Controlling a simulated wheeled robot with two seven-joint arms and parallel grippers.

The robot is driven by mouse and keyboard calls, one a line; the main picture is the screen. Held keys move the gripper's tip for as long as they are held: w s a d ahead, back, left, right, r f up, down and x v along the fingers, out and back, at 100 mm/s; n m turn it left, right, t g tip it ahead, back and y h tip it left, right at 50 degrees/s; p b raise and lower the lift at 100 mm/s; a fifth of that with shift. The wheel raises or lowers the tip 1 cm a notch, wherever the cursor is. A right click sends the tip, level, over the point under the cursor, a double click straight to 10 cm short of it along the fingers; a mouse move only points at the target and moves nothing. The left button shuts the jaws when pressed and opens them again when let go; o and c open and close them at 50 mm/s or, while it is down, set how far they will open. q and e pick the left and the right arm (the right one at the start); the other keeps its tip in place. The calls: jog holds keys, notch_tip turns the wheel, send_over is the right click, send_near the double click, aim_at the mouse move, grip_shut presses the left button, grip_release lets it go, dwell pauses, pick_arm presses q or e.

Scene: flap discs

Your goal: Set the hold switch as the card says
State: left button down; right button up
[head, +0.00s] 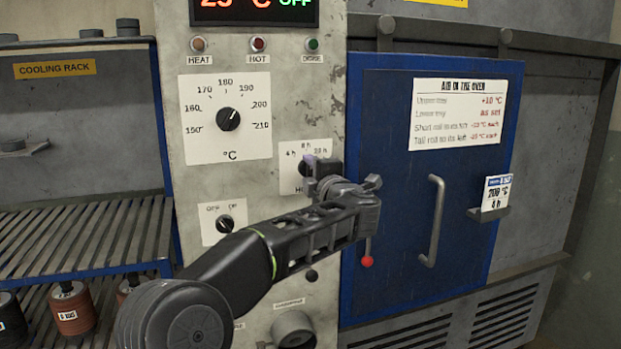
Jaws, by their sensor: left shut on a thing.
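I cannot tell which mark the knob points to. The card (496,194) stands in a small holder on the blue oven door and seems to read about 200 °C and 8 h, though the print is blurred. My right gripper is not in view.
Above left is the temperature dial (228,119), its pointer toward the upper right. A small off/on knob (225,223) is below it. The display (254,10) shows OFF. A cooling rack (85,225) stands left.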

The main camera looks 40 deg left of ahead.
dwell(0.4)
pick_arm(q)
jog(key=c, duration=0.9)
grip_release()
jog(key=shift+o, duration=0.2)
jog(key=b+v, duration=0.1)
jog(key=v, duration=0.6)
jog(key=shift+s+d, duration=0.25)
jog(key=shift+d, duration=0.1)
jog(key=shift+w, duration=0.1)
